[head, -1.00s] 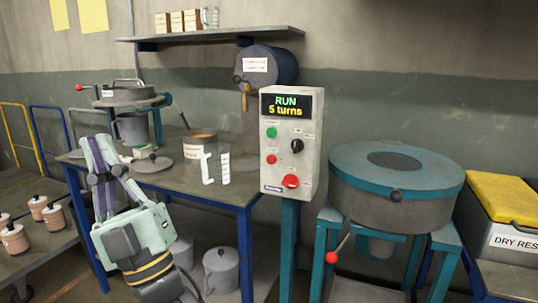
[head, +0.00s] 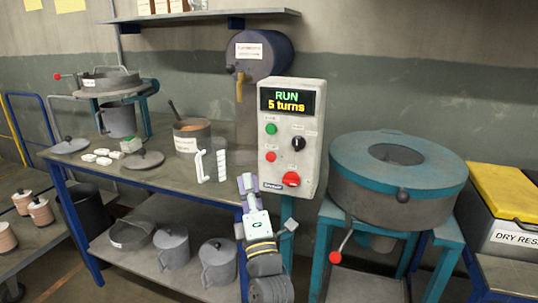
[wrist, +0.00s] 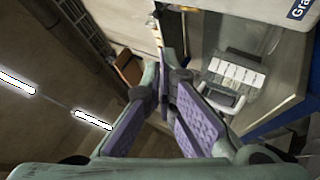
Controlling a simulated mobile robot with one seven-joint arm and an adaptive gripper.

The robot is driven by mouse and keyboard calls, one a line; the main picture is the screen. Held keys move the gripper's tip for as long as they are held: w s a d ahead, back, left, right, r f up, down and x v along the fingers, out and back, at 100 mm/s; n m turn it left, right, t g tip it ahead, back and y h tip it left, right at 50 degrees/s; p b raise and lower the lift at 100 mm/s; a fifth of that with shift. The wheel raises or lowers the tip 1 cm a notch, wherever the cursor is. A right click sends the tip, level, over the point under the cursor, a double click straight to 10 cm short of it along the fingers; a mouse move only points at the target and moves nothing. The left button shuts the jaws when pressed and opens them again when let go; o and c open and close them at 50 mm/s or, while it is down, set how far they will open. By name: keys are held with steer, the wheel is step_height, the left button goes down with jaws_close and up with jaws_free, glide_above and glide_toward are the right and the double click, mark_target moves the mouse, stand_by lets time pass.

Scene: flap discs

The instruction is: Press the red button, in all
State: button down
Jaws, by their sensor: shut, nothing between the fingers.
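The grey control box (head: 312,118) stands on a teal post. Its display (head: 286,101) reads "RUN 5 turns". On its face are a small red button (head: 299,143), a larger red knob-like button (head: 291,179) low down, a green button (head: 271,129) and a black knob (head: 298,143). My gripper (head: 246,182) points upward beside the box's lower left edge, apart from both red buttons in the picture; its depth relative to the face is unclear. It is shut and empty. In the wrist view my gripper (wrist: 168,62) has its fingers together, with a corner of the box's name plate (wrist: 303,8) at top right.
A bench (head: 135,185) with pots, lids and a tub stands left of the box. A round teal-lidded machine (head: 350,160) stands close on its right. A shelf (head: 200,18) and a drum (head: 275,50) are above and behind.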

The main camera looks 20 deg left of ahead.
mark_target(271, 157)
stand_by(0.3)
steer(key=shift+w+d+b, duration=0.2)
steer(key=shift+w+b, duration=1.3)
steer(key=shift+w, duration=2.9)
steer(key=shift+w+b, duration=0.2)
steer(key=shift+b, duration=0.25)
steer(key=shift+w+b, duration=0.7)
steer(key=shift+b, duration=0.1)
steer(key=shift+s, duration=0.9)
